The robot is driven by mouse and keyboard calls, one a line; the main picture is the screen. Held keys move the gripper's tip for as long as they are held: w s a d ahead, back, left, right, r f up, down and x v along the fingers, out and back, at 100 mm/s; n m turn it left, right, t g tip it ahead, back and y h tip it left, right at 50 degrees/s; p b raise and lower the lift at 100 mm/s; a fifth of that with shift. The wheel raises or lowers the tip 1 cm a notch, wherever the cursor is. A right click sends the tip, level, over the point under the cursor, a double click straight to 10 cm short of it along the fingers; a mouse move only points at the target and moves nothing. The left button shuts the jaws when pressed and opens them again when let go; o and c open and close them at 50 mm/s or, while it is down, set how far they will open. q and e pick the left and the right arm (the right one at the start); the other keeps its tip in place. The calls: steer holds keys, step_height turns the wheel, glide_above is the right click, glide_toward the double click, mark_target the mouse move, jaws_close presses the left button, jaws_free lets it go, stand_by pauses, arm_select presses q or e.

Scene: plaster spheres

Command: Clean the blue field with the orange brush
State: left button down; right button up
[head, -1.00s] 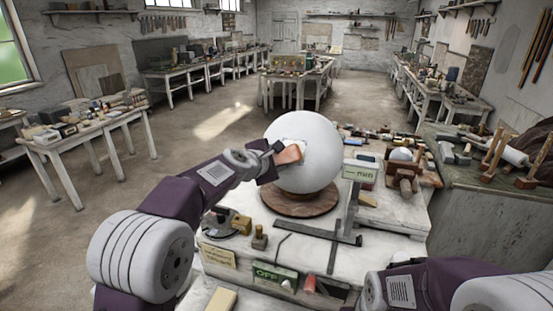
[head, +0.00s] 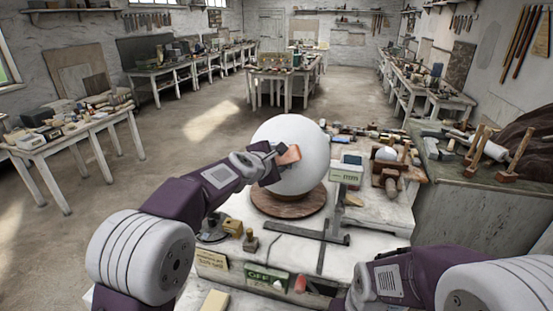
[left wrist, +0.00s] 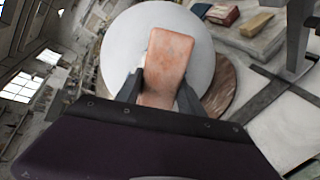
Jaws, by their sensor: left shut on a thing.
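A large white plaster sphere (head: 305,175) rests on a round brown wooden base (head: 290,205) on the pale worktop. My left gripper (head: 270,158) is shut on the orange brush (head: 289,155), a salmon-orange block in front of the sphere's near face. In the left wrist view the brush (left wrist: 170,62) stands between the two dark fingers, with the sphere (left wrist: 122,50) behind it. I cannot tell whether the brush touches the sphere. No blue field shows in either view; the brush and gripper hide part of the sphere. My right arm shows at lower right, its gripper out of view.
A small display stand (head: 347,170) and a dark metal square (head: 310,233) are right of and before the sphere. A green OFF box (head: 268,277) sits at the front. Tools crowd the back right. Open floor lies to the left.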

arm_select(q)
steer(key=shift+w+a+f+b, duration=0.2)
steer(key=shift+a+f+b, duration=0.35)
steer(key=shift+a+b, duration=0.3)
steer(key=shift+a, duration=0.15)
steer(key=shift+w+a+f+b, duration=0.1)
steer(key=shift+a+f+b, duration=0.25)
steer(key=shift+a+b, duration=0.3)
steer(key=shift+w+a+f+b, duration=0.15)
steer(key=shift+a+b, duration=0.15)
steer(key=shift+a, duration=0.05)
steer(key=shift+d+r, duration=0.1)
steer(key=shift+r, duration=0.1)
steer(key=shift+s+d+r+p, duration=0.2)
steer(key=shift+d+r+p, duration=0.2)
steer(key=shift+d+p, duration=0.35)
steer(key=shift+d+r, duration=0.1)
steer(key=shift+d, duration=0.05)
steer(key=shift+s, duration=0.1)
steer(key=shift+d+r+p, duration=0.3)
steer(key=shift+d+p, duration=0.2)
steer(key=shift+p, duration=0.35)
steer(key=shift+s+d+r+p, duration=0.1)
steer(key=shift+d+r+p, duration=0.05)
steer(key=shift+d+p, duration=0.15)
steer(key=shift+d, duration=0.15)
steer(key=shift+s, duration=0.1)
